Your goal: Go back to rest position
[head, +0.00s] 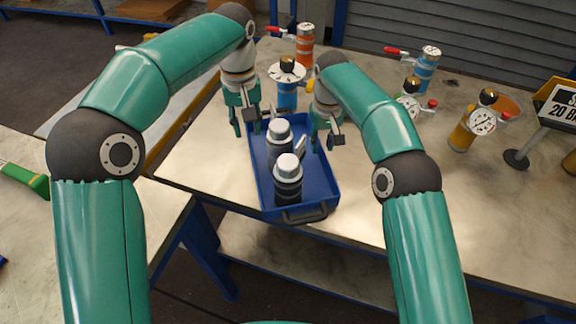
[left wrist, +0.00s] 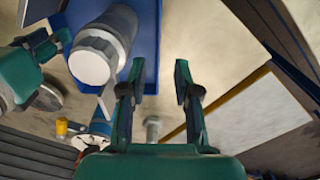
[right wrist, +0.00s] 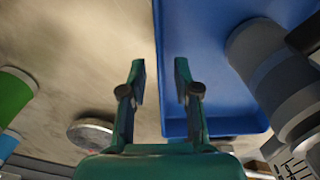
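My left gripper (head: 247,122) hangs over the left edge of the blue tray, near its back corner. Its fingers are apart with nothing between them in the left wrist view (left wrist: 160,85). My right gripper (head: 325,138) is at the tray's right edge. Its fingers are also apart and empty in the right wrist view (right wrist: 160,85); the tray's edge shows behind them. The blue tray (head: 318,178) sits on the metal table between the two grippers. Two grey, silver-capped vessels stand in it, one behind (head: 279,140) and one in front (head: 288,178).
A blue vessel with a gauge (head: 287,95) stands behind the tray. Orange (head: 305,45), light blue (head: 427,72) and yellow (head: 463,135) vessels stand further back and right. A sign on a stand (head: 555,105) is at the far right. The table right of the tray is clear.

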